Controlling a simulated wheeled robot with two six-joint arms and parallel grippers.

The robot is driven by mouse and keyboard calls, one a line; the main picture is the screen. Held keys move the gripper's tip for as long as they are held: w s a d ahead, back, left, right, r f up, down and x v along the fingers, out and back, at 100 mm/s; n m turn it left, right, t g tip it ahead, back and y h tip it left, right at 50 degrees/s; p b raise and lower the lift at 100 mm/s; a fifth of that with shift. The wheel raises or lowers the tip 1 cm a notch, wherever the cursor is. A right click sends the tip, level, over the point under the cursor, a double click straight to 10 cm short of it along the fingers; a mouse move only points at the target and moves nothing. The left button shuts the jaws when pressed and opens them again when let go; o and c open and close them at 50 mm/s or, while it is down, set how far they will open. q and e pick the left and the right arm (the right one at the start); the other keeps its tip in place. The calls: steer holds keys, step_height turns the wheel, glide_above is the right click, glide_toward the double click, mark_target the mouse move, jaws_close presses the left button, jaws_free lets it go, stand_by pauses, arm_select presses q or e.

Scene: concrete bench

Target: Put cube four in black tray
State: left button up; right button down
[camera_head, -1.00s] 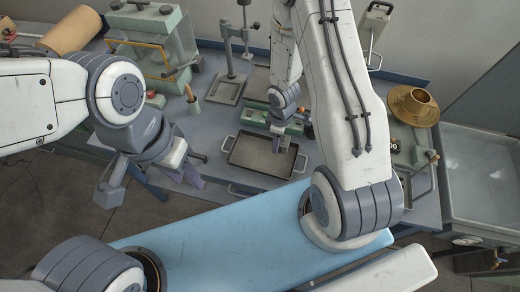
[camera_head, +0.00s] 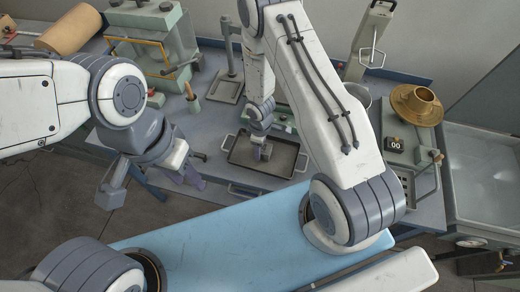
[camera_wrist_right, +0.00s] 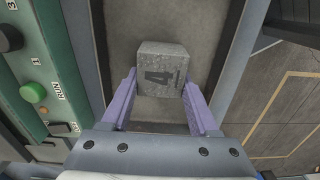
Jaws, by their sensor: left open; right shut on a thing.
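Cube four (camera_wrist_right: 160,68) is a grey, speckled cube with a dark 4 on its face. My right gripper (camera_wrist_right: 160,84) is shut on it, with a purple finger on each side. In the head view my right gripper (camera_head: 263,149) is over the black tray (camera_head: 285,160), a shallow dark-rimmed tray on the bench. The tray's grey floor lies behind the cube in the right wrist view. I cannot tell whether the cube touches it. My left gripper (camera_head: 183,178) is open and empty near the bench's front edge, left of the tray.
A green control panel with buttons (camera_wrist_right: 32,92) lies beside the tray in the right wrist view. A brass flanged part (camera_head: 416,105) and a small counter (camera_head: 394,145) stand right of my right arm. A press stand (camera_head: 227,85) stands behind the tray.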

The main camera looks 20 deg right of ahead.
steer(key=shift+f, duration=0.1)
steer(key=shift+c, duration=0.7)
jaws_free()
